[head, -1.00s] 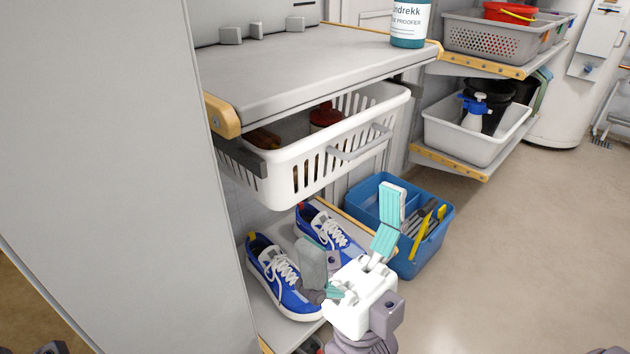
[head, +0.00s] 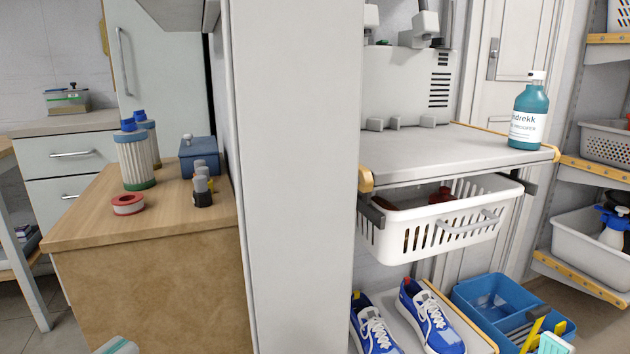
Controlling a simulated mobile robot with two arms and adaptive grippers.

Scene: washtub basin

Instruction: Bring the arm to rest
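Only a teal and white fingertip of my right gripper (head: 553,344) shows at the bottom right edge of the head view, in front of the blue caddy (head: 480,292). A small pale and teal tip of my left gripper (head: 117,346) shows at the bottom left, in front of the wooden cabinet (head: 160,290). The rest of both grippers is below the picture, so their opening and anything between the fingers are hidden.
A tall grey panel (head: 290,180) divides the view. Right of it are a grey shelf (head: 430,155) with a teal bottle (head: 528,115), a white basket (head: 440,230) and blue shoes (head: 428,318). A filter cartridge (head: 135,160) and tape roll (head: 127,204) stand on the cabinet.

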